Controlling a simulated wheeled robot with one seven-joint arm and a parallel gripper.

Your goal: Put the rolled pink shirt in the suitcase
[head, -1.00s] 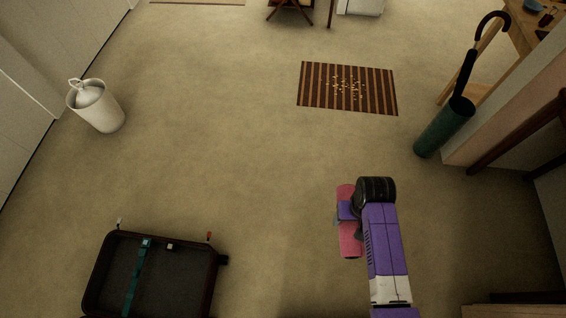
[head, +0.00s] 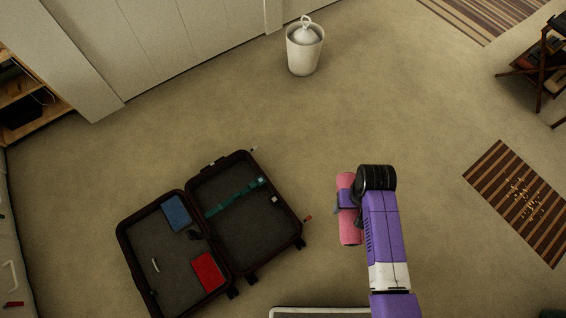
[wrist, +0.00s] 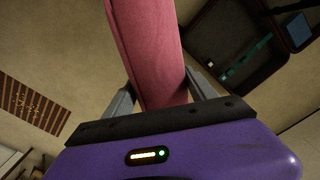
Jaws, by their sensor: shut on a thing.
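The rolled pink shirt (head: 350,228) is held upright in the head view by my gripper (head: 346,199), which is shut around its middle. In the wrist view the pink roll (wrist: 147,45) stands between the two fingers (wrist: 160,95). The open suitcase (head: 246,262) lies on the floor to the left of my gripper, apart from it. Its right half has a teal strap; its left half holds a blue item (head: 176,213) and a red item (head: 208,272). In the wrist view part of the suitcase (wrist: 215,75) shows at upper right.
A white lidded bin (head: 304,52) stands at the top. A striped mat (head: 525,200) with small bits on it lies at the right. A pale-edged object (head: 300,311) is at the bottom edge. Carpet is clear between my gripper and the suitcase.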

